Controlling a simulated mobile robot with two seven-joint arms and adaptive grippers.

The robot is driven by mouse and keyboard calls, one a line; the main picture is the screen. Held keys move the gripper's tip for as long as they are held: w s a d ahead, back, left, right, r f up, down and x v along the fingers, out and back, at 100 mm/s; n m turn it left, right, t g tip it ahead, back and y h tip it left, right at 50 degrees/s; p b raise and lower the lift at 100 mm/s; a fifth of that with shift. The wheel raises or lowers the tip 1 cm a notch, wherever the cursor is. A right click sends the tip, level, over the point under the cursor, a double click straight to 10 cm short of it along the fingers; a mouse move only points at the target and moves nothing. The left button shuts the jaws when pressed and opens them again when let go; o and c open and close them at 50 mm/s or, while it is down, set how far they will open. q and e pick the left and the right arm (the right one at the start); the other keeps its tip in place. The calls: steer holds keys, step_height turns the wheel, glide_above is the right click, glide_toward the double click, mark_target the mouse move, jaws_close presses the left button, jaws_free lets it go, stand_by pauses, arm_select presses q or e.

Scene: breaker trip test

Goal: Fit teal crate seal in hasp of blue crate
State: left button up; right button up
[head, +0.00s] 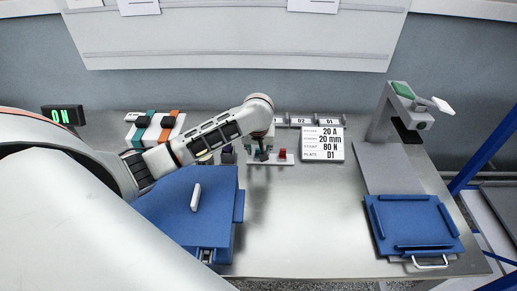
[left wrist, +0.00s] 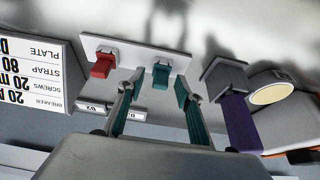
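The teal seal (left wrist: 160,76) stands on a white holder (left wrist: 135,56) beside a red seal (left wrist: 102,66) in the left wrist view. My left gripper (left wrist: 159,84) is open, with its two teal-padded fingers on either side of the teal seal; I cannot tell whether they touch it. In the head view my left gripper (head: 263,154) is over the holder, left of the red seal (head: 283,154), and hides the teal seal. The blue crate (head: 165,205) stands nearer, at the left, with a white bar on its top. Metal parts show at its near edge; I cannot tell the hasp. My right gripper is out of view.
A card (head: 322,144) stands right of the holder. A purple object (left wrist: 240,122) is close beside the gripper. A grey press-like stand (head: 392,125) and a blue tray (head: 379,229) are at right. The bench middle is clear. A display (head: 62,115) reads ON.

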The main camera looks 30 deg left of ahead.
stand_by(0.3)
arm_select(q)
steer(key=w+v, duration=0.1)
steer(key=v, duration=0.7)
steer(key=shift+a+r, duration=0.1)
